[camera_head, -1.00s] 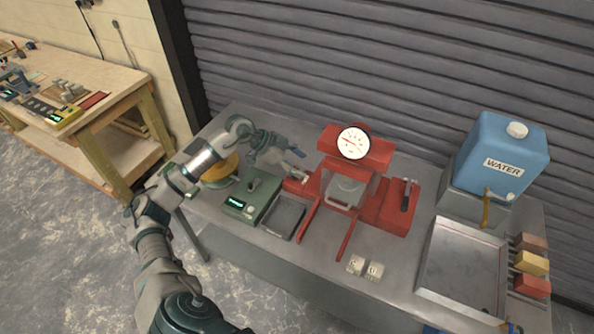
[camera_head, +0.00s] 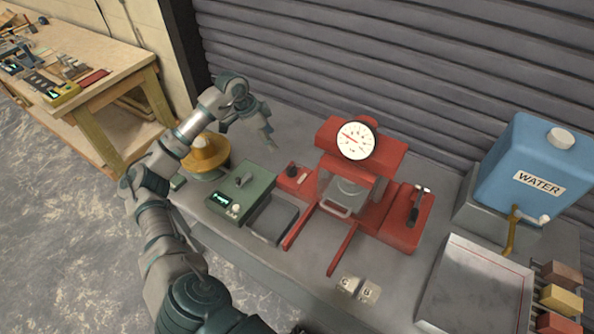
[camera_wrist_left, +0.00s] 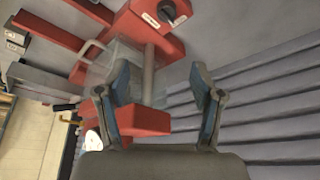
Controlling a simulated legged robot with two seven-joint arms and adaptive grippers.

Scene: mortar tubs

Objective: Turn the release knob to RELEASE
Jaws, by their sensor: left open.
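The red press (camera_head: 360,165) stands mid-bench with a round dial gauge (camera_head: 356,140) on top. A dark release knob (camera_head: 291,170) sits on a small red block (camera_head: 294,181) at the press's left, beside a pale label. A red block with a label and a dark round part, seemingly this knob (camera_wrist_left: 167,10), shows at the top of the left wrist view. My left gripper (camera_head: 271,143) is open and empty, above and behind the knob, apart from it. Its spread fingers show in the wrist view (camera_wrist_left: 162,75). The knob's setting is too small to read. My right gripper is out of view.
Left of the press are a green box with a display (camera_head: 240,195), a dark tray (camera_head: 272,222) and a yellow round piece (camera_head: 207,152). A black-handled lever (camera_head: 414,212) is on the press's right. A blue water tank (camera_head: 530,165) and metal tray (camera_head: 478,290) stand farther right.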

